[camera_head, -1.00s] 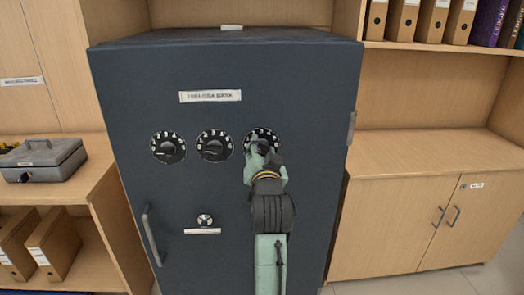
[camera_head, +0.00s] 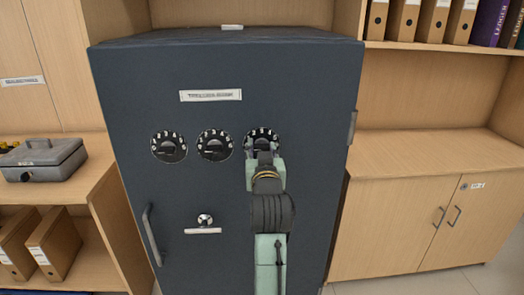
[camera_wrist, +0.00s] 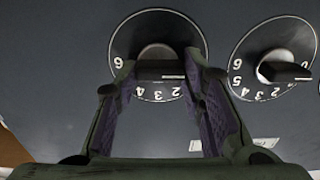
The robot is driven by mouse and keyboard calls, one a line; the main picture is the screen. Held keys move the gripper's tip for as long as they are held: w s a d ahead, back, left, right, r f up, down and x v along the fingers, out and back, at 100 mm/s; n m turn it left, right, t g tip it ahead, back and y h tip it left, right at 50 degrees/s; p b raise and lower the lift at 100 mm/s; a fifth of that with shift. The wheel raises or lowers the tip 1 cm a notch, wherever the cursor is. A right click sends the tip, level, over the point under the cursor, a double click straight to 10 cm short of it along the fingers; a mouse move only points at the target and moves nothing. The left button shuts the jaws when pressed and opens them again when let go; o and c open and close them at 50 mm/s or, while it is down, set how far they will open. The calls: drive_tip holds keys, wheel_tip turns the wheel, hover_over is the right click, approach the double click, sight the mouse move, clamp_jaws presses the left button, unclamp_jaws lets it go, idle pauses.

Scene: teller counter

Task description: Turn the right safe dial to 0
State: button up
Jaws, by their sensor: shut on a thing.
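The right safe dial (camera_head: 262,133) is a black disc with white numbers on the dark blue safe door (camera_head: 190,270). In the wrist view the same dial (camera_wrist: 150,22) appears upside down, with its knob (camera_wrist: 156,52) between the two fingers. My gripper (camera_wrist: 158,68) is shut on this knob, one finger on each side. The knob's bar lies about level, with a white mark towards its right end in the wrist view. In the head view my gripper (camera_head: 264,158) hides the knob and the dial's lower part.
The middle dial (camera_head: 214,145) is close on the left, and the left dial (camera_head: 169,147) is beyond it. Below are a keyhole (camera_head: 205,220) and a door handle (camera_head: 152,235). A grey cash box (camera_head: 43,160) stands on the left shelf; a wooden cabinet (camera_head: 400,230) stands right.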

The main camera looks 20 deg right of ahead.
idle(0.4)
drive_tip(key=o, duration=1.1)
drive_tip(key=shift+o, duration=0.2)
drive_tip(key=shift+s, duration=0.1)
drive_tip(key=v, duration=0.7)
drive_tip(key=shift+s+a, duration=0.1)
drive_tip(key=shift+s, duration=0.05)
